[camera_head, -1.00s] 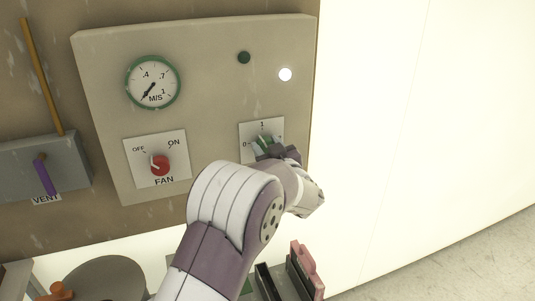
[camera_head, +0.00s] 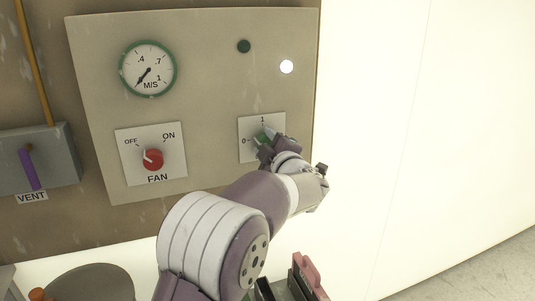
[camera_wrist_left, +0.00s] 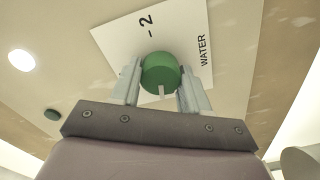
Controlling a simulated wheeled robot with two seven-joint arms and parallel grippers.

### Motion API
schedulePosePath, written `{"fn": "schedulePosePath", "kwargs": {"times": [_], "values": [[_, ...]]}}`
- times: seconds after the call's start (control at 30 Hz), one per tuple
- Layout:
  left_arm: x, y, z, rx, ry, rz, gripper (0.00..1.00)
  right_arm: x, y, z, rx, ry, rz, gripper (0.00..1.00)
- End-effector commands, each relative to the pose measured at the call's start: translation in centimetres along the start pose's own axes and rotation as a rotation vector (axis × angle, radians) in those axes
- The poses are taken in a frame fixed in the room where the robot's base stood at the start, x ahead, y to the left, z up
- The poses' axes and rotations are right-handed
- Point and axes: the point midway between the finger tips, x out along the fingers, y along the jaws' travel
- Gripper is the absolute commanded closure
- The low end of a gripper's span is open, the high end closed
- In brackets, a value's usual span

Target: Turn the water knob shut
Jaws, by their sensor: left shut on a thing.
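The green water knob (camera_head: 262,138) sits on a white plate (camera_head: 247,126) at the right of the control panel. The marks 0 and 1 show beside it in the head view. My left gripper (camera_head: 265,143) is at the knob and covers much of it. In the left wrist view, the fingers (camera_wrist_left: 160,88) stand on either side of the green knob (camera_wrist_left: 160,70), shut on it. The knob's white mark points toward my gripper's palm, roughly opposite the printed 2. The word WATER is at the right. The 0 mark is hidden there. My right gripper is out of view.
The panel (camera_head: 215,100) also carries a round gauge (camera_head: 148,69), a red fan knob (camera_head: 152,159), a dark green lamp (camera_head: 243,46) and a lit white lamp (camera_head: 287,67). A purple vent lever (camera_head: 29,170) is at the left. A pink and black object (camera_head: 307,277) is below.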

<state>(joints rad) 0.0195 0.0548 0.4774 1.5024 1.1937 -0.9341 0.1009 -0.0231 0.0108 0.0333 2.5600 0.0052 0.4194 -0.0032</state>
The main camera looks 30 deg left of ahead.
Motion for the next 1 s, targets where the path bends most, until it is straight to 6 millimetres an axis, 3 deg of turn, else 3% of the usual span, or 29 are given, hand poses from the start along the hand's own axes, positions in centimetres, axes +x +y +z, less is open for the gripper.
{"fn": "schedulePosePath", "kwargs": {"times": [0.4,1.0], "values": [[0.0,0.3,-0.3,-0.211,0.007,0.01,0.86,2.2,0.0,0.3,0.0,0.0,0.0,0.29],[0.0,0.5,-0.5,-0.249,0.008,0.01,0.87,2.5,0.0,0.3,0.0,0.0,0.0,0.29]]}}
